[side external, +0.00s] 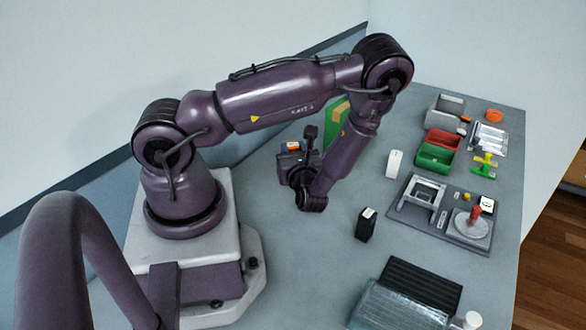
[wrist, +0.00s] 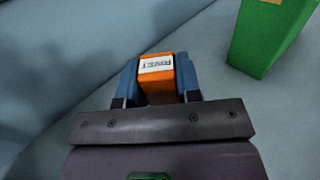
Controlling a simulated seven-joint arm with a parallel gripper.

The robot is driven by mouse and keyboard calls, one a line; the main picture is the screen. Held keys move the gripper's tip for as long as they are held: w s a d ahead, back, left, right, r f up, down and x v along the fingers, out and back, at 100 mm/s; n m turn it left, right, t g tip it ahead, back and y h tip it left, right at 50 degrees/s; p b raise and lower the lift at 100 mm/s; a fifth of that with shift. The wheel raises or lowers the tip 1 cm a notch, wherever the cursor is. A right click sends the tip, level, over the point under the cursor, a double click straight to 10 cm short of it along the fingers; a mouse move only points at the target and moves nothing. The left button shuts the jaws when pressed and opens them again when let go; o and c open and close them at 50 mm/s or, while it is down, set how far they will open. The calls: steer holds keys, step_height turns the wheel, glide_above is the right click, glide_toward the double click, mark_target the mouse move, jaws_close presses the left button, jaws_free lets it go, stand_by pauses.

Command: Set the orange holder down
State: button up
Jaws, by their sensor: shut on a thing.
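The orange holder (wrist: 157,85) is a small block with a white lettered label on its top; in the wrist view it sits between the two blue fingers of my gripper (wrist: 159,80). My gripper is shut on it. In the side external view a bit of the orange holder (side external: 293,146) shows at my gripper (side external: 290,158), left of my forearm. Whether its underside touches the table cannot be told.
A green block (wrist: 268,30) stands close by at the upper right of the wrist view. A black block (side external: 365,225) and a white piece (side external: 394,163) stand on the grey table (side external: 320,265). Red (side external: 443,141) and green (side external: 436,158) bins are further right.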

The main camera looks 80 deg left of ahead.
steer(key=shift+f, duration=1.9)
steer(key=shift+f, duration=0.1)
steer(key=shift+f, duration=0.4)
steer(key=shift+f, duration=0.1)
steer(key=o, duration=1)
